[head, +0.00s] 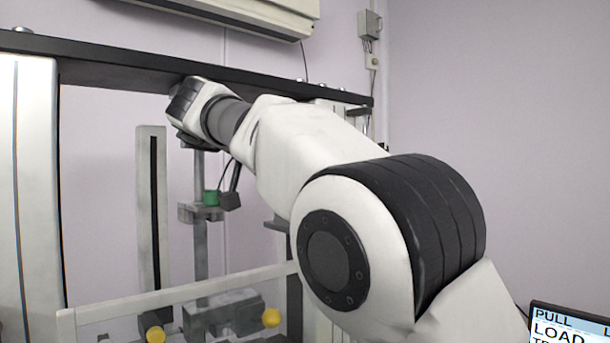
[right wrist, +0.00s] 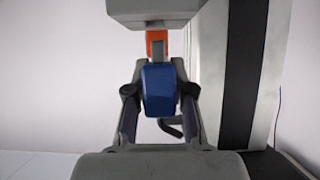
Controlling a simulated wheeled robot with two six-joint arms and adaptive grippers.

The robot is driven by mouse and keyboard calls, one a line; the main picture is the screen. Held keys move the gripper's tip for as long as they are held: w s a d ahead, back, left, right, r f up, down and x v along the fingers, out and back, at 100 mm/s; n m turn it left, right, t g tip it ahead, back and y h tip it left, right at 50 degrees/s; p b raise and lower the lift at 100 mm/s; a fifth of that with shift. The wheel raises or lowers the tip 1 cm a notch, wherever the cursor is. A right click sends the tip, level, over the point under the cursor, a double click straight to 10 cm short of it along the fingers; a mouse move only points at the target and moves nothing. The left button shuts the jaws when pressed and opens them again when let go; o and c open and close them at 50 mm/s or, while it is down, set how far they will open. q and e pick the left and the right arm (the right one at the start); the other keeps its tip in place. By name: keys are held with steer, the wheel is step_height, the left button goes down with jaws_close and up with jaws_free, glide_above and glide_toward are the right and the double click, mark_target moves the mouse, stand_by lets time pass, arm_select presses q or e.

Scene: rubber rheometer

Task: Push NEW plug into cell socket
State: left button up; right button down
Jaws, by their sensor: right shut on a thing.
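In the right wrist view, a blue plug (right wrist: 160,92) sits between the two fingers of my right gripper (right wrist: 159,100), which is shut on it. A narrow grey tip rises from the plug and overlaps an orange piece (right wrist: 156,37), likely the socket, under a grey block (right wrist: 155,10). I cannot tell how far the tip is inside it. A dark cable loop (right wrist: 171,128) shows behind the plug. In the head view my right arm reaches to the upper left, and its fingers are not clear there. My left gripper is not in view.
In the head view, a black crossbeam (head: 110,57) runs close above my right wrist. Below stand a grey column with a green piece (head: 213,197), a dark block (head: 230,201), a slotted upright (head: 152,210) and a pale rail (head: 180,293). A screen (head: 570,325) is at lower right.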

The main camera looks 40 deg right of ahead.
stand_by(0.5)
steer(key=shift+s, duration=0.15)
stand_by(0.3)
steer(key=shift+p, duration=0.55)
steer(key=shift+f+b, duration=0.9)
steer(key=shift+f, duration=0.3)
steer(key=shift+r, duration=0.15)
steer(key=shift+r+p, duration=0.75)
steer(key=shift+p, duration=0.3)
steer(key=shift+f, duration=0.1)
